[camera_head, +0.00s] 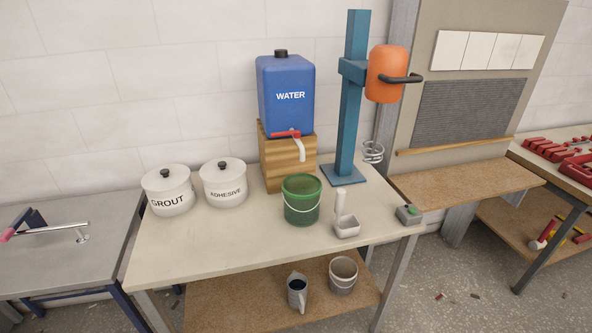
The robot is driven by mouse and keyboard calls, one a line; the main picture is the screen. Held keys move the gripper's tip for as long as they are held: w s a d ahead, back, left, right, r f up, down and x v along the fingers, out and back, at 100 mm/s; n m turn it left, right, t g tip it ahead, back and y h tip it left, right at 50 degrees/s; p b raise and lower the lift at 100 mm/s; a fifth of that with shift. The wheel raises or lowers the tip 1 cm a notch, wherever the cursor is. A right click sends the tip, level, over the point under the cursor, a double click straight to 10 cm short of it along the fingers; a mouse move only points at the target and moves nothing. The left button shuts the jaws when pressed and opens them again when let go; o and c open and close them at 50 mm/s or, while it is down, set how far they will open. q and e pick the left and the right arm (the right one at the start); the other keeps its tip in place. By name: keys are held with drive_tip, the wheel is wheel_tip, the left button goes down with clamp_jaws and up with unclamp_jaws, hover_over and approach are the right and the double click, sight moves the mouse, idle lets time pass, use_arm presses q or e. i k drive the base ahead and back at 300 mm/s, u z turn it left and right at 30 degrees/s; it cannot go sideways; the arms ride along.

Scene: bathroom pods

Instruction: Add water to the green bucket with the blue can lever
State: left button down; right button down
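The blue water can (286,97) stands on a wooden block (288,165) at the back middle of the table. Its red lever (286,134) sits above a white spout (301,150) low on the can's front. The green bucket (301,200) stands upright on the table below and in front of the spout, with its wire handle hanging down in front. I cannot make out any water running, and the bucket's inside is mostly dark. Neither of my grippers shows in the head view.
White grout (168,192) and adhesive (223,185) pots stand left of the block. A white scoop (346,224), a grey switch box (409,214) and a teal mixer stand (347,130) are to the right. The table's (215,243) front left is clear. A jug and bucket sit on the lower shelf.

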sight(296, 134)
drive_tip(key=z, duration=0.05)
drive_tip(key=k, duration=0.5)
drive_tip(key=u, duration=1)
drive_tip(key=i, duration=0.75)
drive_tip(key=z, duration=2.25)
